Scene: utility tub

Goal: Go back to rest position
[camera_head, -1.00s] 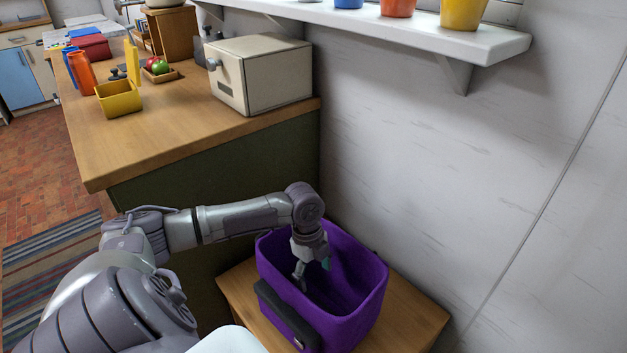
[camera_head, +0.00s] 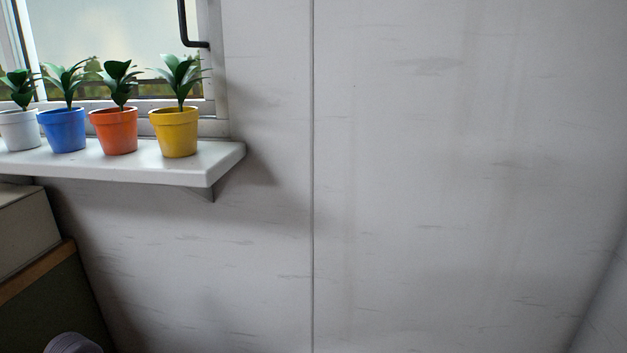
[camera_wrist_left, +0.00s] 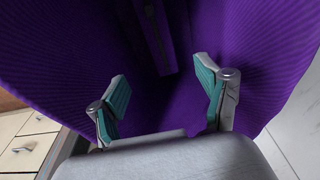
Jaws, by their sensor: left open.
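My left gripper (camera_wrist_left: 160,85) shows in the left wrist view with its two teal-padded fingers apart and nothing between them. The purple tub (camera_wrist_left: 60,65) fills most of that view around and beyond the fingers. From this view I cannot tell how deep the fingers are in the tub. In the head view the tub and the left gripper are out of frame; only a small rounded grey piece of my arm (camera_head: 72,344) shows at the bottom left. My right gripper is in neither view.
In the head view a white shelf (camera_head: 130,165) below a window holds white, blue, orange (camera_head: 113,131) and yellow (camera_head: 174,132) plant pots. A pale box (camera_head: 25,228) stands on the counter at left. Plain white wall fills the rest. Pale drawers (camera_wrist_left: 25,145) show in the wrist view.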

